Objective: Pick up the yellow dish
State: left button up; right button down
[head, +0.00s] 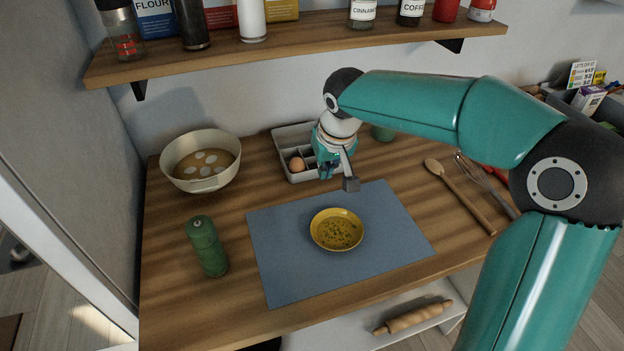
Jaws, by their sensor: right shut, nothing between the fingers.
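The yellow dish (337,230) sits upright on the blue mat (290,272) in the middle of the wooden counter. It holds something yellow with small green bits. My right gripper (340,181) hangs above the counter behind the dish, near the mat's far edge, at the end of the teal arm that comes in from the right. It is shut and empty, apart from the dish. My left gripper is out of view.
A grey tray (281,141) with an egg stands behind the gripper. A cream pot (172,171) and a green grinder (206,246) stand left. A wooden spoon (462,199) and whisk (487,184) lie right. A loaded shelf (300,36) hangs above.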

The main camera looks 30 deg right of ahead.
aim_at(322, 208)
jog(key=x, duration=1)
jog(key=shift+a, duration=0.2)
jog(key=s, duration=0.2)
jog(key=s+a, duration=0.1)
jog(key=shift+s+r+p, duration=0.15)
jog(key=shift+r+p, duration=0.15)
jog(key=shift+p, duration=0.05)
jog(key=shift+s+f, duration=0.1)
jog(key=shift+s, duration=0.15)
